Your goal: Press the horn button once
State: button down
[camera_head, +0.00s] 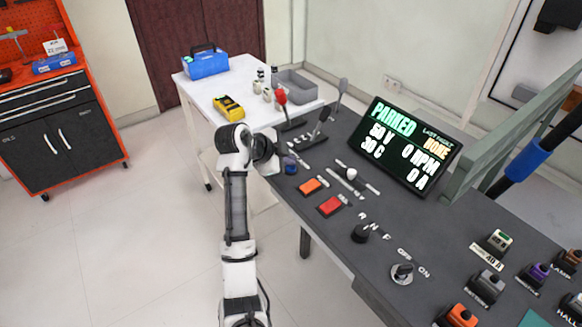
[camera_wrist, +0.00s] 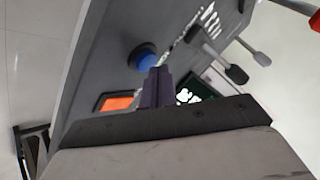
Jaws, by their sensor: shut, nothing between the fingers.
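A round blue button (camera_head: 290,166) in a dark housing sits at the near left end of the dark console (camera_head: 330,240); its label is too small to read, so I cannot confirm it is the horn button. In the wrist view the blue button (camera_wrist: 147,61) shows just beyond and slightly left of my fingertips. My gripper (camera_wrist: 159,72) is shut and empty, pointing towards the console close to this button. Whether it touches the button I cannot tell. In the head view my wrist is just left of the button, and the fingers are hard to make out.
An orange rocker (camera_head: 312,186) and a red one (camera_head: 330,206) lie close by. Levers, one with a red knob (camera_head: 281,97), rise behind the button. A display (camera_head: 405,145) reads PARKED. A white table (camera_head: 195,95) stands behind my arm. Open floor lies left.

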aim_at(287, 169)
jog(key=shift+f+b, duration=0.35)
jog(key=shift+f, duration=0.1)
dwell(0.4)
jog(key=shift+r, duration=0.1)
jog(key=shift+r+p, duration=0.55)
jog(key=shift+r, duration=0.2)
jog(key=shift+r+p, duration=1.65)
jog(key=shift+r, duration=0.9)
